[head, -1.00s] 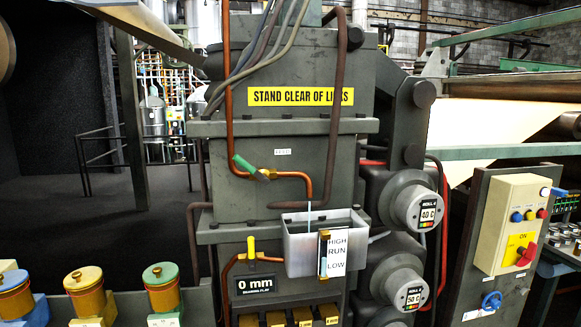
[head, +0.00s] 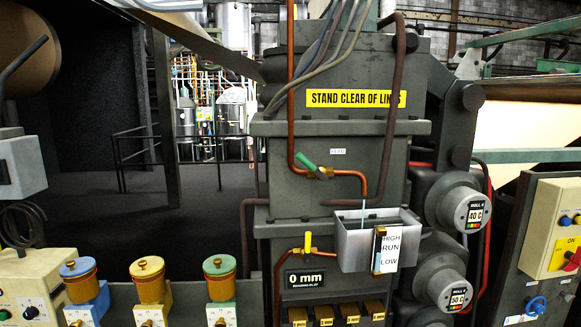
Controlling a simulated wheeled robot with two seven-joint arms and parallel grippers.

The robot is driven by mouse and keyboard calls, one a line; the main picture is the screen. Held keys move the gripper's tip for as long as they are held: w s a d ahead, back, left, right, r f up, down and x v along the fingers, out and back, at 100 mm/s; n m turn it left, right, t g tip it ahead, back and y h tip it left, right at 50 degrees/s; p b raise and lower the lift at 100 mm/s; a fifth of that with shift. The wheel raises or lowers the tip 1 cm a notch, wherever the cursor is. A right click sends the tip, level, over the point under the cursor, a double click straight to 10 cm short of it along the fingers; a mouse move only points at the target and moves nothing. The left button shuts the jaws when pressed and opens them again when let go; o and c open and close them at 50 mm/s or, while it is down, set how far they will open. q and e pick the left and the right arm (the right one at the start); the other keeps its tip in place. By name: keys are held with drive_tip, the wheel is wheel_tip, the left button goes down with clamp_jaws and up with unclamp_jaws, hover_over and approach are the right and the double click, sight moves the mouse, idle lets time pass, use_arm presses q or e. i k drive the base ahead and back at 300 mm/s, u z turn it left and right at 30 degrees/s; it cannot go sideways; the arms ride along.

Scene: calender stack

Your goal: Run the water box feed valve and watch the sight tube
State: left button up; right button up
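The water box (head: 349,247) is a pale translucent open-topped box on the front of the grey machine. A thin pale blue stream (head: 363,211) drops into it from the end of a copper pipe (head: 352,183). The feed valve (head: 306,161) on that pipe has a green handle, slanting up to the left. The sight tube (head: 378,251) stands upright on the box's front, beside a white HIGH, RUN, LOW plate (head: 390,249). The level in it is too small to read. A yellow-handled valve (head: 308,242) sits on a lower copper pipe. Neither of my grippers is in view.
A yellow sign (head: 356,98) reads STAND CLEAR OF LINKS. A 0 mm display (head: 305,278) is below left of the box. Two round roll gauges (head: 473,215) stick out at right. Several coloured pots (head: 148,280) stand along the front left. Dark open floor (head: 150,218) lies behind them.

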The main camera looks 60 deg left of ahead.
sight(312, 167)
drive_tip(key=k, duration=0.55)
drive_tip(key=u, duration=0.75)
